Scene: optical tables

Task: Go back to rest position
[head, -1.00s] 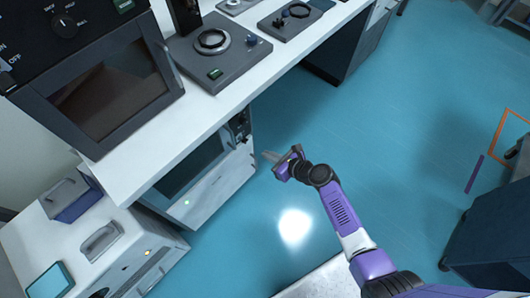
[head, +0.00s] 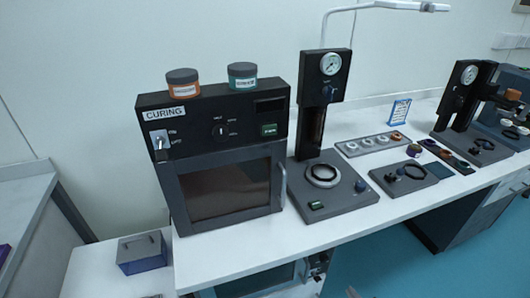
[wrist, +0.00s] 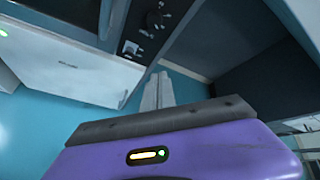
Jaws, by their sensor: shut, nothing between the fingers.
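My gripper (wrist: 158,90) shows in the wrist view with its two pale fingers together and nothing between them. It points past a white cabinet front (wrist: 75,68), apart from it as far as I can tell. In the head view only a small tip of my gripper (head: 352,293) shows at the bottom edge, in front of the bench and over the blue floor. The rest of my arm is outside the head view.
The white bench (head: 265,255) carries the curing oven (head: 225,150) with an orange-labelled jar (head: 183,90) and a green-labelled jar (head: 243,77) on top. A gauge press (head: 325,95) stands beside it. Blue floor (head: 385,262) is clear at the lower right.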

